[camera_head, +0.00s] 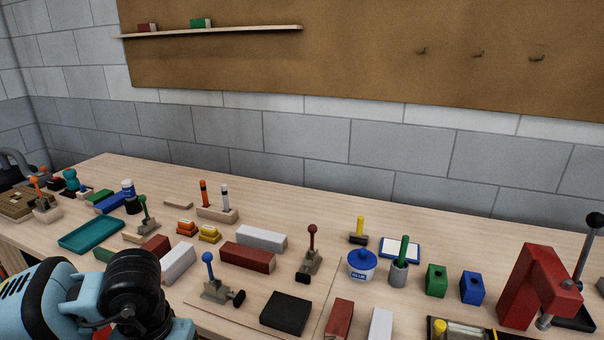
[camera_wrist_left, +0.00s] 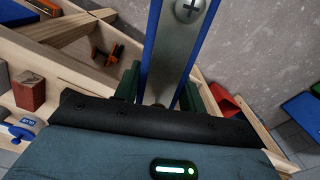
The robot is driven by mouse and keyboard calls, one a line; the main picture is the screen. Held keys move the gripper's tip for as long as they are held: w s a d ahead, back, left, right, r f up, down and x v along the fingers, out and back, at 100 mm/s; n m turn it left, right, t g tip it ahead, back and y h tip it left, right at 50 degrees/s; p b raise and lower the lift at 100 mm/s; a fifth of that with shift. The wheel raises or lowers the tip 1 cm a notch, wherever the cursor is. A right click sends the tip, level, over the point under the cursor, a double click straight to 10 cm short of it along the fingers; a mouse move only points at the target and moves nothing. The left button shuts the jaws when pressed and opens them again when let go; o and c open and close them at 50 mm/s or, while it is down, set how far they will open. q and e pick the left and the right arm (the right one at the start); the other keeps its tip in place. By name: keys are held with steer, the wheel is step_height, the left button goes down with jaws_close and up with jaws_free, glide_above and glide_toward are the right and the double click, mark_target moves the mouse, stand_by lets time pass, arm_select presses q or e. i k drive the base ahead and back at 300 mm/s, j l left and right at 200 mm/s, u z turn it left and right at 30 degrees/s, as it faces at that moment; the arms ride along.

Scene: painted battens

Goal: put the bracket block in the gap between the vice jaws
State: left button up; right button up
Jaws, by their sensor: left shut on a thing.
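In the left wrist view, my left gripper (camera_wrist_left: 160,92) is shut on a long grey piece (camera_wrist_left: 178,48) with blue edges and a cross-head screw in its face. The piece reaches from between the dark green fingers to the top edge. I cannot tell for sure that it is the bracket block. In the head view my left arm is at lower left and its fingers are out of sight. My right gripper is in neither view.
The bench (camera_head: 330,224) is crowded with painted blocks, toggle clamps and a glue pot (camera_head: 361,266). A teal tray (camera_head: 92,235) lies at left. A tall red fixture with a lever (camera_head: 535,285) stands at right. A strip along the back edge is clear.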

mark_target(125, 248)
steer(key=i+j+u, duration=0.1)
steer(key=i+j, duration=1.1)
steer(key=j, duration=0.1)
